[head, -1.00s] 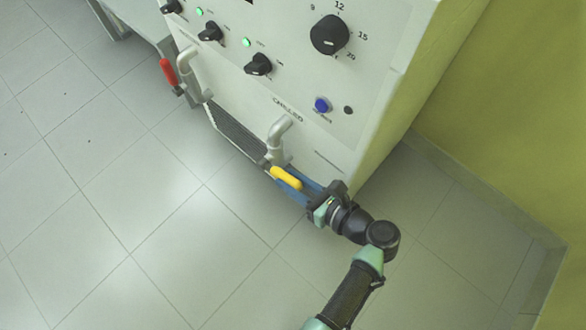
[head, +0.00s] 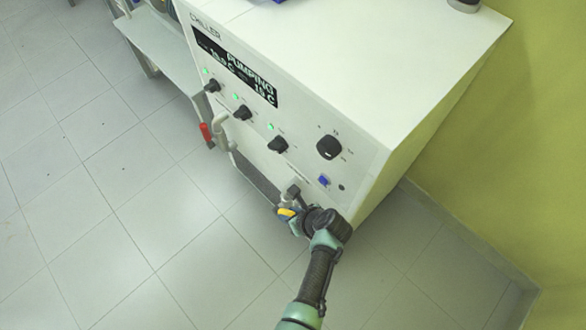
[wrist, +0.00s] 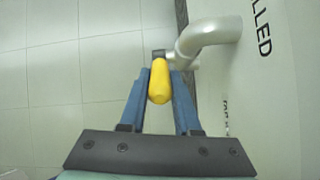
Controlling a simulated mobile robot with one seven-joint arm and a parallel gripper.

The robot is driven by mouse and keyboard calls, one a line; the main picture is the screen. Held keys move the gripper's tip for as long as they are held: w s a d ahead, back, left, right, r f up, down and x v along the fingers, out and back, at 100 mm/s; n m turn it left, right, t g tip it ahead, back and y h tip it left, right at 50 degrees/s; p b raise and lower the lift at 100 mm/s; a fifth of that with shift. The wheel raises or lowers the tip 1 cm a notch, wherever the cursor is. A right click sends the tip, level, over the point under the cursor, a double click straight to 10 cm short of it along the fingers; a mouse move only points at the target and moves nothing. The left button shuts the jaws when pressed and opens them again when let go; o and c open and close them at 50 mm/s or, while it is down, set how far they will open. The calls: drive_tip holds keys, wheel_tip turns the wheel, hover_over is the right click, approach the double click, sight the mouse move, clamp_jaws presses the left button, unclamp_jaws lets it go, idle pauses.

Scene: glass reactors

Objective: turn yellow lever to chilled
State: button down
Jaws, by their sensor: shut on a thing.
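The yellow lever (head: 286,212) sits low on the front of the white chiller, at the pipe nearest the right end. In the wrist view the yellow lever (wrist: 159,84) lies between the two blue fingers of my gripper (wrist: 160,82), which is shut on it. The lever points back toward the palm, and its far end meets a dark valve piece beside a grey elbow pipe (wrist: 208,38). In the head view my gripper (head: 291,211) is mostly hidden by my own wrist. Part of the label, "LLED", shows beside the pipe.
The white chiller (head: 400,60) has a display reading "PUMPING", black knobs and a blue button (head: 323,180). A red lever (head: 205,131) is on another pipe to the left. A yellow-green wall (head: 500,150) stands at right. The tiled floor in front is clear.

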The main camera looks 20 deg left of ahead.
sight(278, 210)
drive_tip(key=a+h+p, duration=0.1)
drive_tip(key=a+r+g+h+p, duration=0.1)
drive_tip(key=shift+w+r+h, duration=0.15)
drive_tip(key=shift+w+h, duration=0.15)
drive_tip(key=shift+w+a+r+g+h, duration=0.1)
drive_tip(key=shift+w+a+g+h, duration=0.15)
drive_tip(key=shift+a+h, duration=0.45)
drive_tip(key=shift+w+a+g+h, duration=0.15)
drive_tip(key=shift+a+g+h, duration=0.25)
drive_tip(key=shift+h, duration=0.4)
drive_tip(key=shift+a, duration=0.1)
drive_tip(key=c, duration=0.6)
unclamp_jaws()
drive_tip(key=r+p, duration=0.2)
drive_tip(key=r, duration=0.2)
drive_tip(key=r+p, duration=0.2)
drive_tip(key=r, duration=0.2)
drive_tip(key=d+r+p, duration=0.1)
drive_tip(key=r+p, duration=0.1)
drive_tip(key=r, duration=0.3)
drive_tip(key=shift+s, duration=0.15)
drive_tip(key=shift+a, duration=0.1)
